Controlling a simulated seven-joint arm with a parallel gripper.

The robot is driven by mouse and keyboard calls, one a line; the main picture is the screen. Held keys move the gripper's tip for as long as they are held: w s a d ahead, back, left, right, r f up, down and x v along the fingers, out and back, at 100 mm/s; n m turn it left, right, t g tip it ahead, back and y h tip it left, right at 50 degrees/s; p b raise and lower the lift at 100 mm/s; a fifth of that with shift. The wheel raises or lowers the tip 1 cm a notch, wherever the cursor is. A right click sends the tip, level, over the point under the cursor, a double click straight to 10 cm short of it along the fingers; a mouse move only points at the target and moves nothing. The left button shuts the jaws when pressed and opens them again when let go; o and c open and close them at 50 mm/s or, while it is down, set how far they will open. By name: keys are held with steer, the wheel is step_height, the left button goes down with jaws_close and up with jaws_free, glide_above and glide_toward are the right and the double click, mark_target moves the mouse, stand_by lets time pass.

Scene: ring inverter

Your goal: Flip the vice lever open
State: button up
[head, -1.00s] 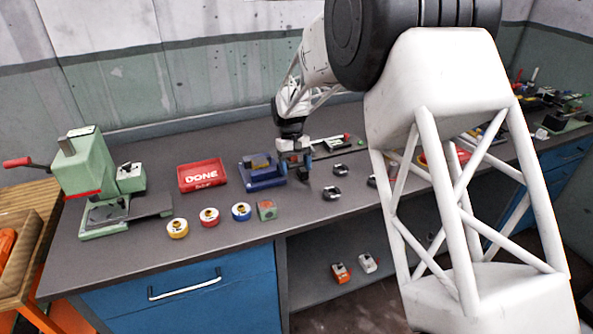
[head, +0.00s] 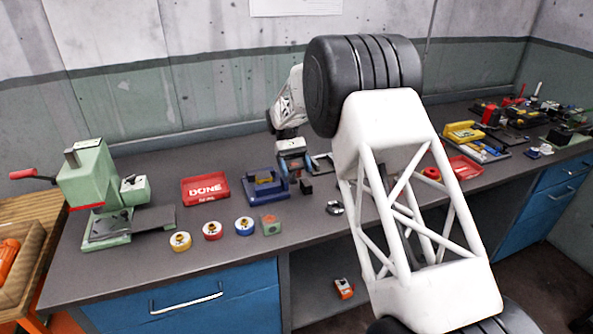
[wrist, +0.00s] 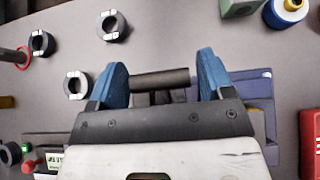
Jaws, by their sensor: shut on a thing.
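The blue vice (head: 266,190) sits on the grey bench, right of the red tray. My gripper (head: 293,165) is just above its right side. In the wrist view, a dark cylindrical bar, apparently the lever (wrist: 160,79), lies between the blue fingertips of my gripper (wrist: 163,80). The gripper is shut on this bar, with its fingers at the bar's two ends. The bluish vice body (wrist: 250,90) shows behind and to the right of the fingers. The lever's joint is hidden by the gripper.
A red DONE tray (head: 205,190) is left of the vice. A yellow roll (head: 180,241), red roll (head: 212,231), blue roll (head: 244,226) and green block (head: 271,225) line the front. A green press (head: 95,190) stands at left. Dark rings (wrist: 76,85) lie near the gripper.

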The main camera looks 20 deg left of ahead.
stand_by(0.3)
steer(key=o, duration=1.3)
steer(key=shift+r, duration=0.8)
step_height(320, 180, up, 2)
steer(key=shift+r, duration=0.1)
steer(key=shift+s+d+r, duration=0.2)
steer(key=shift+s+d, duration=1.4)
steer(key=shift+s, duration=0.55)
steer(key=shift+s+d+r, duration=0.2)
steer(key=shift+s+d, duration=1.35)
steer(key=shift+s, duration=0.55)
steer(key=shift+s+d+r, duration=0.2)
steer(key=shift+s+d, duration=1.4)
steer(key=shift+s, duration=0.55)
